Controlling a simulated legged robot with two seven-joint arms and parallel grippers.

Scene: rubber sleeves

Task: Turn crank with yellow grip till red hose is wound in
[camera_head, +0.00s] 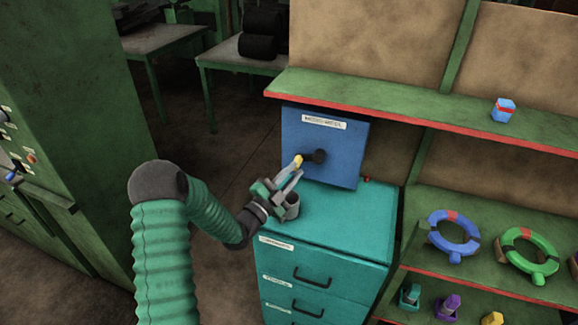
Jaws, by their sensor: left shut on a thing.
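A blue box (345,125) with a white label on its upper front stands on a teal drawer cabinet (350,215). A dark crank hub (319,156) sticks out of its front, and the yellow grip (298,161) is to the left of the hub. My left gripper (295,174) is at the yellow grip, its fingers shut on it and partly covering it. A small red piece (367,179), perhaps the hose end, shows at the box's lower right edge. The rest of the hose is hidden or out of view. My right gripper is not in view.
A green shelf (400,110) with a red edge overhangs the box at right. A blue ring (437,240) and a green ring (511,258) sit on the lower shelf. Open floor lies left of the cabinet.

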